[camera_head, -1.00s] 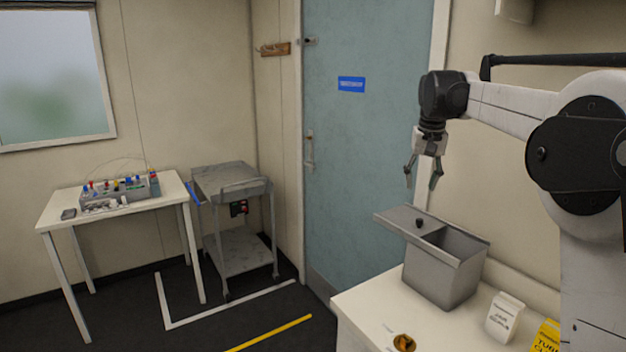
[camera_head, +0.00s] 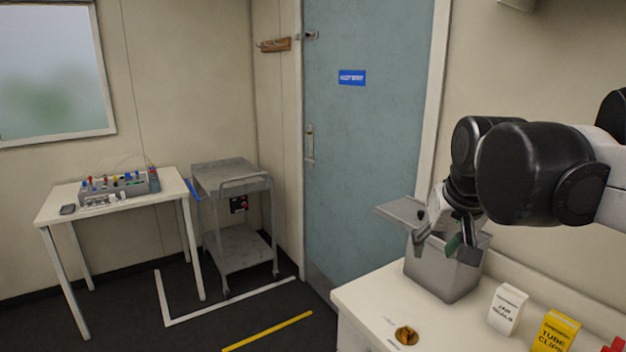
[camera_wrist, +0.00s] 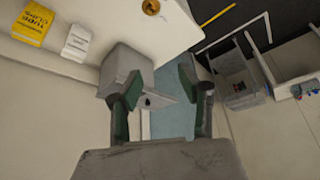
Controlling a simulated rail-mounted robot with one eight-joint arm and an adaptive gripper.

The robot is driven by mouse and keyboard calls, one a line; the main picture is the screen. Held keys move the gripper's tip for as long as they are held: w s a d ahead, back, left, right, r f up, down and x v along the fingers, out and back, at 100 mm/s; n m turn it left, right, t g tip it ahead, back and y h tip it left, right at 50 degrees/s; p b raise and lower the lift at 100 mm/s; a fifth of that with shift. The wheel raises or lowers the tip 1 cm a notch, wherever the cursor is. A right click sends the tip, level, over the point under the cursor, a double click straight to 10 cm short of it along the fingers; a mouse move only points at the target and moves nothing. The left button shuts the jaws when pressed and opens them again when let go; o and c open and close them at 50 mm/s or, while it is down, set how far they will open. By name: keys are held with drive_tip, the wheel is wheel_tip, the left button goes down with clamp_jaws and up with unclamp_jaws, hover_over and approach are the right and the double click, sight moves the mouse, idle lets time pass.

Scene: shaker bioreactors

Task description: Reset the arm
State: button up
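My gripper (camera_head: 446,245) is in front of the grey metal bin (camera_head: 440,275) in the head view, and its fingers overlap the bin's upper part in the picture. The fingers are spread apart with nothing between them. In the wrist view my gripper (camera_wrist: 160,100) shows two dark fingers with green pads, set wide apart. The bin (camera_wrist: 125,60) shows behind the left finger there. Its lid (camera_head: 402,209) is slid or tilted to the left. How far the fingers are from the bin is hard to tell.
A white counter (camera_head: 375,300) holds the bin, a white box (camera_head: 507,310), a yellow box (camera_head: 556,333) and a small brass item (camera_head: 406,336). A grey cart (camera_head: 240,262) and a white table (camera_head: 60,215) with a rack (camera_head: 115,187) stand left. A blue door (camera_head: 360,150) is behind.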

drive_tip(key=s+a+f+t+b, duration=0.1)
drive_tip(key=s+a+f, duration=0.1)
drive_tip(key=s+f, duration=1.1)
drive_tip(key=shift+s+f+n+t, duration=0.15)
drive_tip(key=shift+s+n+t, duration=0.2)
drive_tip(key=shift+s, duration=0.55)
drive_tip(key=shift+b, duration=0.3)
wheel_tip(320, 180, down, 20)
drive_tip(key=b, duration=2)
drive_tip(key=shift+f, duration=0.15)
